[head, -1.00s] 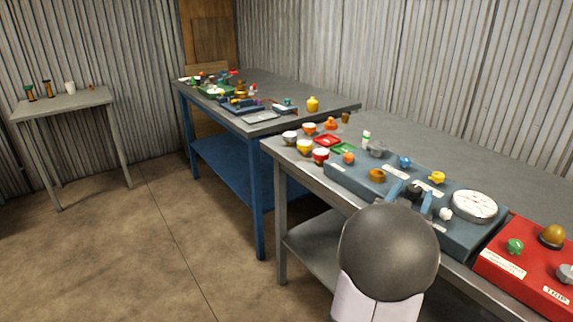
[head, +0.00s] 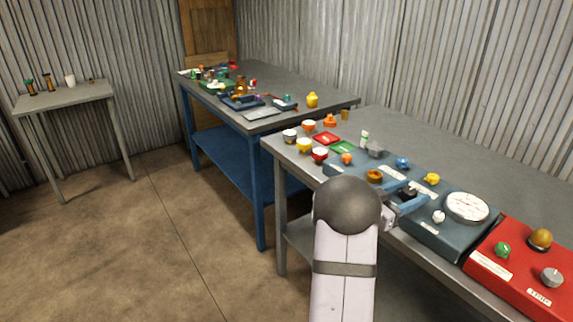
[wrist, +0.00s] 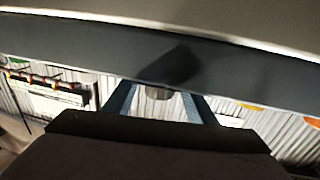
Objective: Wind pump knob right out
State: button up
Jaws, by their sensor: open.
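The dark blue-grey panel (head: 432,235) lies on the near bench and carries several knobs and a round white gauge (head: 467,207). A black knob (head: 409,190) on it stands at my gripper (head: 411,198). My gripper is open, with its two blue fingers beside the knob. I cannot tell whether a finger touches the knob. The labels are too small to read, so which knob is the pump knob is unclear.
A yellow knob (head: 432,179), a white knob (head: 439,216), a blue knob (head: 402,162) and a brown ring-shaped knob (head: 374,176) surround the black one. A red panel (head: 520,272) lies to the right. The bench behind the panels (head: 480,165) is clear.

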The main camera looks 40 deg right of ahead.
aim_at(403, 194)
jog(key=a, duration=0.2)
jog(key=w+a, duration=0.1)
jog(key=a, duration=0.4)
jog(key=shift+w+a+r, duration=0.15)
jog(key=shift+w+a, duration=0.1)
jog(key=shift+w, duration=0.05)
jog(key=w+a+r+n+t+y+p, duration=0.3)
jog(key=w+a+t+p, duration=0.3)
jog(key=w+a, duration=0.3)
jog(key=w+a+r+n+t+y+p, duration=0.3)
jog(key=w+a+n+t+y+p, duration=0.3)
jog(key=w+a, duration=0.3)
jog(key=shift+w+a+r+n+p, duration=0.15)
jog(key=shift+w+r+n+p, duration=0.05)
jog(key=shift+w+n+p, duration=0.15)
